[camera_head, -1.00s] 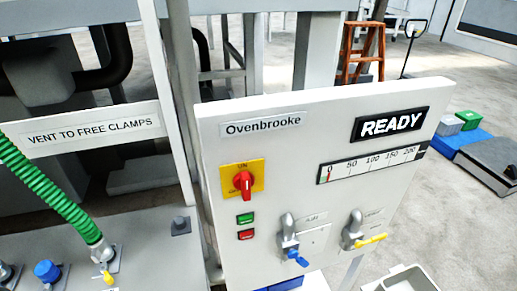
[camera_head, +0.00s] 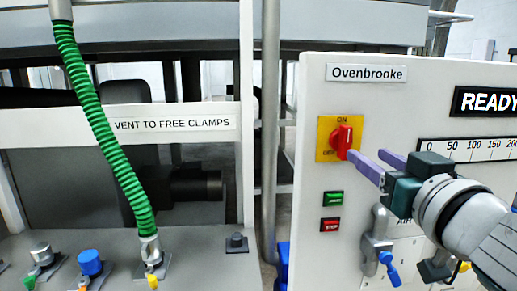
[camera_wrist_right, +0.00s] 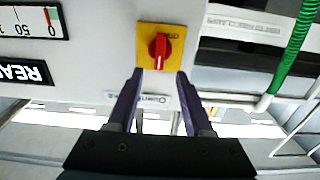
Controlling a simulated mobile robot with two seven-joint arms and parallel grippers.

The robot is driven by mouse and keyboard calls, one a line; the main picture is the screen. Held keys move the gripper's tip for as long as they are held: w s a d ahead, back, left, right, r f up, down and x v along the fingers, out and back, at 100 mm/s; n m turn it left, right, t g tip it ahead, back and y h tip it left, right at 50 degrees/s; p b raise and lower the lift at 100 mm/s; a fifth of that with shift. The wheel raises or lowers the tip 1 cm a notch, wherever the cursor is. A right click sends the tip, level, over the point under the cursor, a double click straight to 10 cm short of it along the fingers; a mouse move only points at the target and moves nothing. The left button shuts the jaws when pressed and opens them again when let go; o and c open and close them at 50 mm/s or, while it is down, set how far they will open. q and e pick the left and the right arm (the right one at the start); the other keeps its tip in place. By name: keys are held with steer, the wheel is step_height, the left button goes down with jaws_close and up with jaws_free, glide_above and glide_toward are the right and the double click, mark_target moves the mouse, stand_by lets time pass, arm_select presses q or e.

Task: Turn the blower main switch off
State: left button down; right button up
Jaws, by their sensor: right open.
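The blower main switch is a red rotary knob (camera_head: 342,137) on a yellow plate (camera_head: 324,150) near the panel's upper left. ON is printed above it and OFF at its lower left. The knob's grip looks roughly upright. My right gripper (camera_head: 366,154) is open and empty, its purple fingers pointing at the switch from the right. In the right wrist view, upside down, the knob (camera_wrist_right: 160,50) shows just beyond and between the fingertips (camera_wrist_right: 159,73). Contact cannot be made out. My left gripper is not in view.
Below the switch are a green button (camera_head: 333,198) and a red stop button (camera_head: 331,225). A valve with a blue handle (camera_head: 389,268) is under my right arm. The READY display (camera_head: 487,101) is at the right. A green hose (camera_head: 100,130) stands at the left.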

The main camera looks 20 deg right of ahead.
mark_target(348, 141)
steer(key=x, duration=0.8)
steer(key=shift+c, duration=0.3)
jaws_close()
